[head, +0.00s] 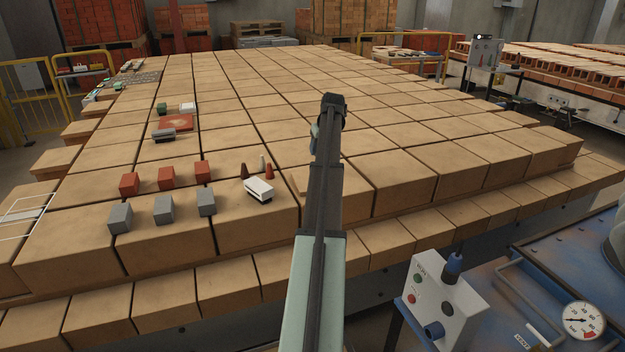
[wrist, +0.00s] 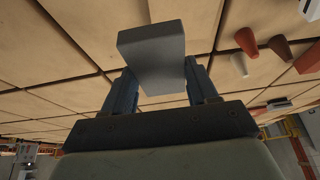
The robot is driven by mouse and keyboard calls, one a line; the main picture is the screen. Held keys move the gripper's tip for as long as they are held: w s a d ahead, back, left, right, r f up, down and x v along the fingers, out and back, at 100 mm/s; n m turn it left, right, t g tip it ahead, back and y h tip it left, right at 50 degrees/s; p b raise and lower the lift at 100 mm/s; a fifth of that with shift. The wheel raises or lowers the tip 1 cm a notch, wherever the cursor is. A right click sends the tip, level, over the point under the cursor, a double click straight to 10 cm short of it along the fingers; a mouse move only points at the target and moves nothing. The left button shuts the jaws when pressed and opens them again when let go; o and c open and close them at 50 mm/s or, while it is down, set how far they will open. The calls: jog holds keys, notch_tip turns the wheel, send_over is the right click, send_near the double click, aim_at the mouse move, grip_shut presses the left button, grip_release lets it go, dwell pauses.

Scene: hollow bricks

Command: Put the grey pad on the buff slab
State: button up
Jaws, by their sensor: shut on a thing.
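My gripper (wrist: 160,84) is shut on a grey block-like piece, the grey pad (wrist: 152,50), which sits between its two fingers in the wrist view. In the head view my arm covers most of the gripper (head: 316,132), which is over the middle of the brick bed, so the pad is hardly seen there. A small buff piece, apparently the buff slab (head: 298,184), lies on a brick near the front edge, partly hidden behind my arm. I cannot pick it out in the wrist view.
Left of the slab stand a white block (head: 259,187), small red and pale cones (head: 241,171), several red cubes (head: 166,177) and several grey cubes (head: 163,209). A red plate (head: 176,122) lies farther back with a dark grey piece (head: 163,135) near it. The bed's right side is clear.

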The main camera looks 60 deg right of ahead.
jog(key=w+a+n, duration=0.2)
jog(key=w, duration=0.1)
jog(key=n+y, duration=0.1)
jog(key=n, duration=0.2)
send_near(307, 179)
jog(key=shift+t, duration=0.4)
jog(key=shift+s+d+x, duration=0.1)
jog(key=shift+s+x, duration=0.1)
jog(key=shift+x, duration=1.3)
jog(key=shift+s+d+x, duration=0.1)
jog(key=shift+s+x, duration=0.1)
jog(key=shift+x, duration=1.35)
jog(key=shift+f, duration=0.2)
jog(key=o, duration=1.2)
jog(key=shift+c, duration=0.2)
jog(key=v, duration=1.2)
jog(key=shift+d+r, duration=0.15)
jog(key=shift+d, duration=0.1)
